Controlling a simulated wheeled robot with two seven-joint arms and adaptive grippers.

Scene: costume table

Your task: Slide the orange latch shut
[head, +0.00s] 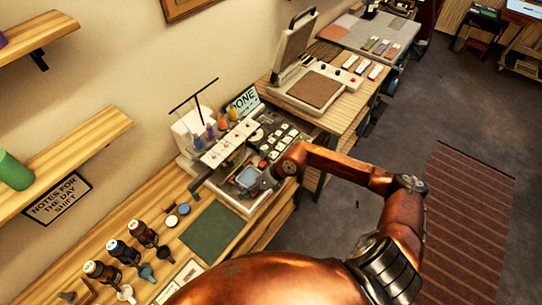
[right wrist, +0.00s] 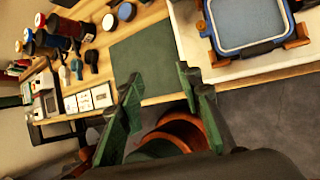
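In the head view the box (head: 246,177) is small and partly hidden by my right gripper. Orange pieces (right wrist: 297,38) sit at its corners and sides; I cannot tell which is the latch or whether it is shut. My right gripper (right wrist: 158,80) has its two green fingers apart with nothing between them, left of the box and not touching it. In the head view my right gripper (head: 263,184) is beside the box. My left gripper is not in view.
A dark green mat (head: 212,232) lies on the wooden table left of the tray (head: 236,201). Several dark bottles (head: 122,250) stand farther left. A white sewing machine (head: 190,130) stands behind. The mat is bare.

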